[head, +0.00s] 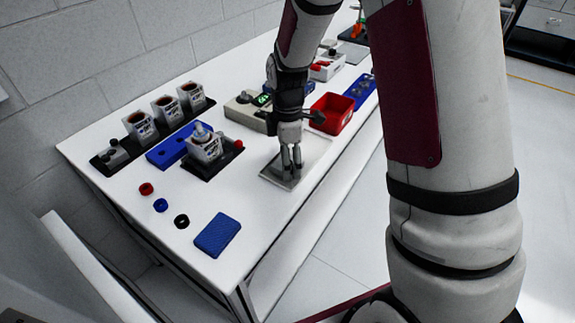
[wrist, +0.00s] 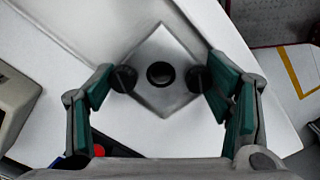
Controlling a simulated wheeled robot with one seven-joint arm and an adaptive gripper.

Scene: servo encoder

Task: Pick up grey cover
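The grey cover (wrist: 162,50) is a square plate with a round dark hole in its middle. In the wrist view it lies turned like a diamond on a pale flat surface. My gripper (wrist: 161,82) has its fingers on either side of the cover, with a wide gap between them. A dark round piece shows beside each fingertip, overlapping the cover's side corners; I cannot tell if contact is made. In the head view my gripper (head: 291,167) points down at a grey patch on a light tray (head: 311,158), and the fingers partly hide the cover.
A red bin (head: 331,114) and a blue tray (head: 359,92) stand behind my gripper. A beige device with a green display (head: 246,112) stands left of it. A black fixture holding a cup (head: 205,150) is further left. A blue pad (head: 217,235) lies on clear table in front.

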